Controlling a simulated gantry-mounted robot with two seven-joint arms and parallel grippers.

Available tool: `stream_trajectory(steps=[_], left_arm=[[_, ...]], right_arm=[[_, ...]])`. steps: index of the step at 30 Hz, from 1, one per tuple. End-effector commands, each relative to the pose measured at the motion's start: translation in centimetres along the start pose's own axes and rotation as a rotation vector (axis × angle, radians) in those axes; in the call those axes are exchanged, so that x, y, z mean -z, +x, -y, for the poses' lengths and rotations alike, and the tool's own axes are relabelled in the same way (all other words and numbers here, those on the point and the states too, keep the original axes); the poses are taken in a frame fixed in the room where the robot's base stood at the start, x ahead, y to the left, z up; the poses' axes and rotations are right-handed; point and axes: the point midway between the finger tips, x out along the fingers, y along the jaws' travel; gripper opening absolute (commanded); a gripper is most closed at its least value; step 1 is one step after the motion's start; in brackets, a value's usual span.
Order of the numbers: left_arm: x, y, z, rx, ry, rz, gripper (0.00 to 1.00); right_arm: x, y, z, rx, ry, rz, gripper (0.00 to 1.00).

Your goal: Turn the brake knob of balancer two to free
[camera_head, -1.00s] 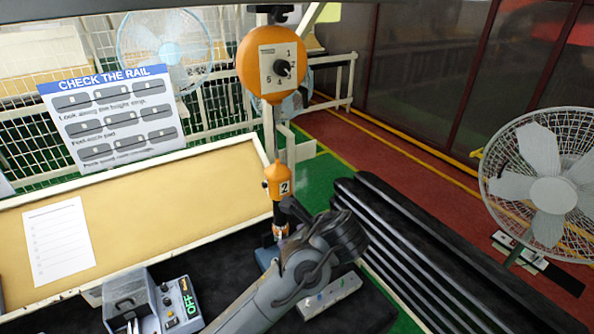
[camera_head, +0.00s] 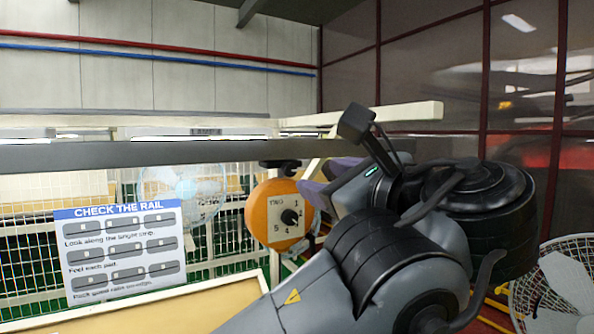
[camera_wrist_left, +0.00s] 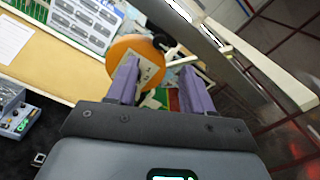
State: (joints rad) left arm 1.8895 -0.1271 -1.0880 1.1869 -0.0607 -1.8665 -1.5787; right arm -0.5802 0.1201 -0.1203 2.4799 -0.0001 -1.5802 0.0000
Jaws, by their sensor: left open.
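Balancer two (camera_head: 262,228) is an orange round housing hanging below a grey rail in the head view, with a pale dial plate marked TWO and numbers. Its black brake knob (camera_head: 290,216) sits on the plate. My left gripper (camera_head: 318,180), with purple fingers, is open just right of the balancer in the head view, apparently apart from the knob. In the left wrist view the orange housing (camera_wrist_left: 122,46) shows beyond the open fingers (camera_wrist_left: 160,66), with the dial plate partly between them. The knob is not clear there. My right gripper is not in view.
The grey rail (camera_head: 130,155) runs across above the balancer. A CHECK THE RAIL sign (camera_head: 118,247) hangs on white mesh fencing at left. A large fan (camera_head: 562,285) stands at lower right. A control box (camera_wrist_left: 18,115) shows in the left wrist view.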

Motion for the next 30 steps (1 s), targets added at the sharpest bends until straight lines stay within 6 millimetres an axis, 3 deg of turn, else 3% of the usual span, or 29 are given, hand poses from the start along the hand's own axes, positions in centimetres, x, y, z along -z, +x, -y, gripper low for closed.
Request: stream_trajectory(steps=[9, 15, 21, 30], left_arm=[[-0.3, 5.3, 0.1, -0.004, 0.001, -0.003, 0.51], [-0.2, 7.8, 0.0, -0.003, 0.0, -0.003, 0.51], [0.0, 9.0, 0.0, -0.002, 0.0, -0.003, 0.51], [0.1, 9.2, -0.1, -0.001, 0.0, -0.002, 0.51]], right_arm=[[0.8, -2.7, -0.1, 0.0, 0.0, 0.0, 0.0], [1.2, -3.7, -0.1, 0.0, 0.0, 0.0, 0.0], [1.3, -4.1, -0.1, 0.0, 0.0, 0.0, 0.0], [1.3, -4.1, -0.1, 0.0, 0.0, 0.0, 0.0]])
